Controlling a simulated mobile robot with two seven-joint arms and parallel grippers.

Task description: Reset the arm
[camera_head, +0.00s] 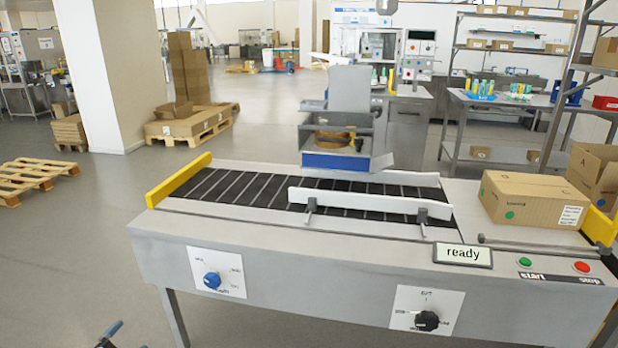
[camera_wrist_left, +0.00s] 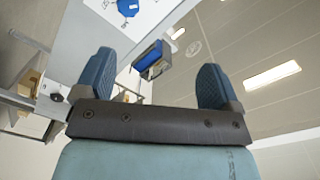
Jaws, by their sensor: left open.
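My left gripper (camera_wrist_left: 156,75) is open and empty in the left wrist view, its two blue-padded fingers spread wide apart. In the head view only a small part of it (camera_head: 110,334) shows at the bottom left edge, low in front of the conveyor machine (camera_head: 330,260). It touches nothing that I can see. The blue knob (camera_wrist_left: 127,7) on its white panel shows beyond the fingers in the wrist view, and also on the machine's front left in the head view (camera_head: 212,280). My right gripper is not in view.
A black knob (camera_head: 427,321), a "ready" display (camera_head: 462,255), and green start (camera_head: 525,262) and red stop (camera_head: 582,267) buttons are on the machine. A cardboard box (camera_head: 533,199) sits at its right end. The belt (camera_head: 300,193) carries no box.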

